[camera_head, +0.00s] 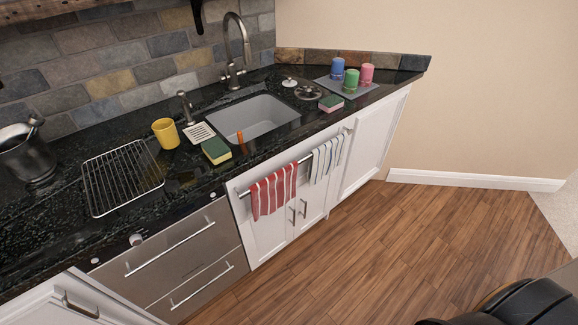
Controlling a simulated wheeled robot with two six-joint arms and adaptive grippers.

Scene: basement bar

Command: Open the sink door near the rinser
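The sink (253,118) is a grey basin set in the black counter under a tall curved faucet (238,52). A round metal fitting (309,92), possibly the rinser, lies on the counter right of the sink. Below the sink are two white doors, left (266,237) and right (314,193), both shut. Their vertical handles (292,214) and (305,208) stand side by side near the middle seam. A further white door (372,146) to the right, nearer the round fitting, is also shut; a small handle (348,130) shows at its upper left. Neither gripper is in view.
A towel bar with a red striped towel (273,191) and a white striped towel (327,158) crosses above the sink doors. Steel drawers (180,252) are shut on the left. The wooden floor (400,240) before the doors is clear.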

